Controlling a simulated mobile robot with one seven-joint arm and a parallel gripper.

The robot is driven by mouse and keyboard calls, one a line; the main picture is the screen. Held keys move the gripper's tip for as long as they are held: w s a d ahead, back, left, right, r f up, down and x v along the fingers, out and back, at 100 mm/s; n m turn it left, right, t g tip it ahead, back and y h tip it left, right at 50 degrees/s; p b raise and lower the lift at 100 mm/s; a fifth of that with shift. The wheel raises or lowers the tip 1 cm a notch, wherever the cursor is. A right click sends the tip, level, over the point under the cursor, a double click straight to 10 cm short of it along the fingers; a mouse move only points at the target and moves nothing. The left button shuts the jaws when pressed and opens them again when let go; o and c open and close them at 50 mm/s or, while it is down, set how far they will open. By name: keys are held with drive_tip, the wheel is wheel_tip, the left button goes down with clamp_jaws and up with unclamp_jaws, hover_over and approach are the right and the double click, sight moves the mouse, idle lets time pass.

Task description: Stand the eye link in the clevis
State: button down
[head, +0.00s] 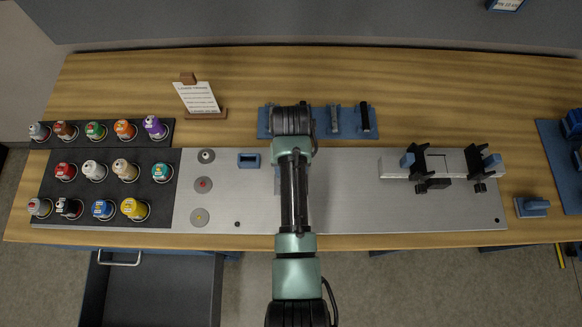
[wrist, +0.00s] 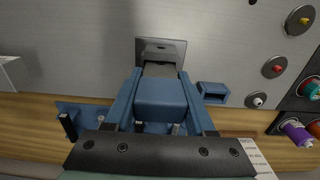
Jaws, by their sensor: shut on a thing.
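My gripper (wrist: 159,74) points down with its two blue fingers closed on a blue block (wrist: 160,98), which I take to be the eye link. A grey part (wrist: 160,46) with a dark middle shows just beyond the fingertips in the wrist view. I cannot tell whether it belongs to the held piece or is the clevis standing on the plate. In the head view my arm covers the gripper and the held piece. A small blue open-topped socket (head: 248,159) sits on the metal plate left of my arm; the wrist view shows it beside the fingers (wrist: 212,93).
The metal plate (head: 345,205) has free room right of my arm. A fixture with black clamps (head: 432,172) stands farther right. A blue rack (head: 349,125) lies behind my arm.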

drive_tip(key=shift+f, duration=0.1)
idle(0.3)
drive_tip(key=shift+f+b, duration=0.8)
drive_tip(key=shift+f, duration=0.5)
unclamp_jaws()
idle(0.3)
wheel_tip(320, 180, up, 5)
drive_tip(key=p, duration=0.5)
